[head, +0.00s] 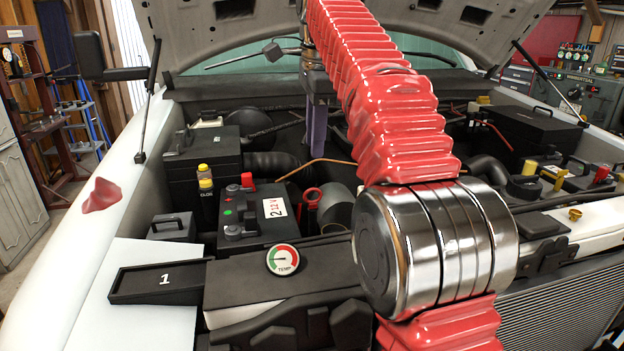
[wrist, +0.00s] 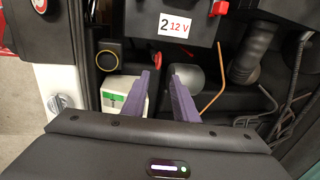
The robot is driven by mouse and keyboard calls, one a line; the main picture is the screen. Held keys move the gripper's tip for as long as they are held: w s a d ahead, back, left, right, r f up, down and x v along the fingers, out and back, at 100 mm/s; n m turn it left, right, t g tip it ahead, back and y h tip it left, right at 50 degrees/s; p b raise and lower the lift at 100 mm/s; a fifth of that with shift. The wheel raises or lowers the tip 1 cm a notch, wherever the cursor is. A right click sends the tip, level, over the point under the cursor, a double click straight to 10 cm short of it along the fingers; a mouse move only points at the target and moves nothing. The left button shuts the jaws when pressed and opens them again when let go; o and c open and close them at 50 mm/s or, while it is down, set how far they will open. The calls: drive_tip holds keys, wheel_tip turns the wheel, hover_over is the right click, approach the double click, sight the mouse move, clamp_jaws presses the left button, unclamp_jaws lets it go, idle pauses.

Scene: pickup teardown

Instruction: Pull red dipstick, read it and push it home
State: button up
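The red dipstick (head: 312,196) shows a ring-shaped red handle between the battery and a grey cylinder in the head view. The grey cylinder (wrist: 190,78) shows beyond the fingers. The dipstick's shaft is hidden, so no reading shows.
A black battery marked 2 12V (head: 238,222) stands left of the dipstick. A copper pipe (head: 310,162) and a black hose (head: 270,165) run behind it. The round TEMP gauge (head: 283,260) sits nearer.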

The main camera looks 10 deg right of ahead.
hover_over(313, 203)
drive_tip(key=shift+s+f, duration=0.1)
drive_tip(key=shift+f, duration=5.1)
clamp_jaws()
